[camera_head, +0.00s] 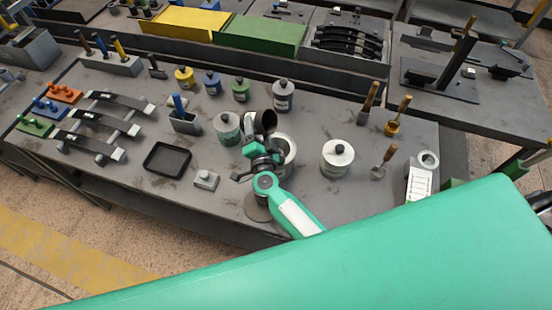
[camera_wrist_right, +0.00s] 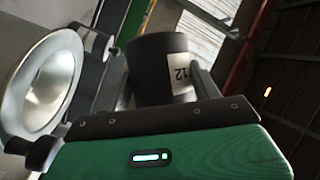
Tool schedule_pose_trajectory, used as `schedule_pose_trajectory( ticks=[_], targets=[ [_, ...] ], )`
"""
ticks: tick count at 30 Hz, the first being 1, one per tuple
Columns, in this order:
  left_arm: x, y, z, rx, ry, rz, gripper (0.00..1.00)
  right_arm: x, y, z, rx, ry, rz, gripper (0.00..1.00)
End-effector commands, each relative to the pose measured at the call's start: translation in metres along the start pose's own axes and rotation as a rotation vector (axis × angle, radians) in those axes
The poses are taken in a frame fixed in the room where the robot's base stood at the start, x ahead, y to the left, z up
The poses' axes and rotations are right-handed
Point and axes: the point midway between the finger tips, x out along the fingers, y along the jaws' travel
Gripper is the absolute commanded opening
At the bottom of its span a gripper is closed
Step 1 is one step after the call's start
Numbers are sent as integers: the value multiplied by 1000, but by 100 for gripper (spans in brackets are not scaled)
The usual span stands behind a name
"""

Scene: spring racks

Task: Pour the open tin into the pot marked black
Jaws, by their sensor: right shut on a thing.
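My right gripper (camera_head: 258,138) is shut on a dark open tin (camera_head: 266,122), above and beside an open whitish pot (camera_head: 290,158). The tin looks tilted, its dark mouth toward the right. In the right wrist view the dark tin (camera_wrist_right: 158,62) with a white "12" label sits between the fingers (camera_wrist_right: 165,95). The pot's bright round inside (camera_wrist_right: 45,82) shows at left there. The arm hides part of the pot in the head view. I cannot read a black mark on it, nor see any stream or the tin's contents. My left gripper is not in view.
A lidded white pot (camera_head: 338,160) stands right of the open pot, and a greenish pot (camera_head: 228,128) stands left. Small lidded tins (camera_head: 212,84) line the back. A black tray (camera_head: 167,160) lies left. Upright brushes (camera_head: 385,160) stand right.

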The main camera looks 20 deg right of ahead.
Motion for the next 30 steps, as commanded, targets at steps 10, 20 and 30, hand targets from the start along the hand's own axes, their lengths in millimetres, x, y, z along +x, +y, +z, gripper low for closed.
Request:
schedule_pose_trajectory(
  ticks=[10, 20, 30],
  targets=[
    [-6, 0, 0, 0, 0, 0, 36, 0, 0, 1, -22, -9, 10, 2],
    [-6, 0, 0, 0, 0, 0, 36, -1, 4, 4, -79, -33, 44, 2],
    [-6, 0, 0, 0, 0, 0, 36, 0, 10, 8, -229, -89, 114, 2]
  ],
)
